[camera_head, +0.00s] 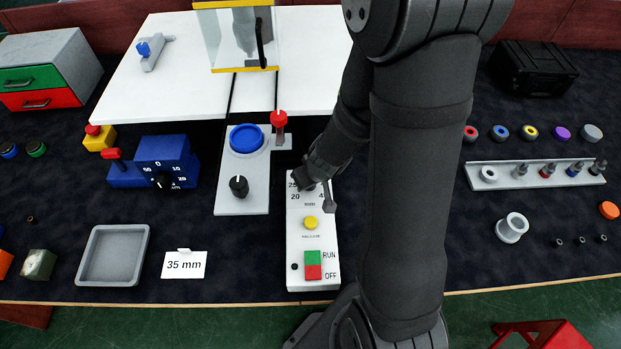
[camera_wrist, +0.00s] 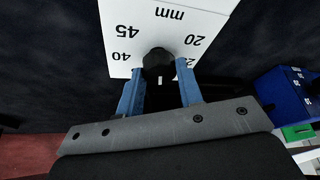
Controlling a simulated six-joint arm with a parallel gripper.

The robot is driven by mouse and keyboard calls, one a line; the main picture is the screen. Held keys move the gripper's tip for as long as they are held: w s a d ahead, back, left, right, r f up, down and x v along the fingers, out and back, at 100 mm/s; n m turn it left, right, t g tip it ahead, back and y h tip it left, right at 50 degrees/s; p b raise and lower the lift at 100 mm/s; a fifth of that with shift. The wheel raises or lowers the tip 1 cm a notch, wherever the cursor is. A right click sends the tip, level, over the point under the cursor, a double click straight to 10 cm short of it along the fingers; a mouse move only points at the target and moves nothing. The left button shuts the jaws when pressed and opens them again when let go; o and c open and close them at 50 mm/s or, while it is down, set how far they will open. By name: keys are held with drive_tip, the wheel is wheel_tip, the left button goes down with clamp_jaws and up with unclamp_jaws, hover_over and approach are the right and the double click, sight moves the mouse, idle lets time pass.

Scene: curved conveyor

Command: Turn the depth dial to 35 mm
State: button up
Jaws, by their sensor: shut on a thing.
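The depth dial (camera_wrist: 158,64) is a black knob on a white panel (camera_head: 318,270). In the wrist view, upside-down marks 45, 40, 20 and mm show around it, with another number partly covered by a finger. A short white line on the knob points toward the bottom of the wrist view; the scale there is hidden. My gripper (camera_wrist: 160,82) has its two blue fingers on either side of the knob, shut on it. In the head view my gripper (camera_head: 308,178) covers most of the dial. A white card (camera_head: 184,265) reads 35 mm.
The panel also has a yellow button (camera_head: 310,222) and a green and red RUN/OFF switch (camera_head: 313,265). To its left are a black knob (camera_head: 239,186), a blue round button (camera_head: 246,138), a red-topped lever (camera_head: 279,121) and a blue dial box (camera_head: 165,162). A grey tray (camera_head: 80,255) stands front left.

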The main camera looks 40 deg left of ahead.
drive_tip(key=shift+m+t, duration=0.3)
drive_tip(key=shift+m, duration=0.3)
idle(0.4)
drive_tip(key=o, duration=1)
drive_tip(key=shift+c, duration=0.2)
drive_tip(key=shift+r, duration=0.1)
drive_tip(key=shift+s+d+r, duration=0.1)
drive_tip(key=shift+d+r, duration=0.05)
drive_tip(key=shift+r, duration=0.4)
drive_tip(key=v, duration=1.6)
drive_tip(key=shift+r, duration=0.1)
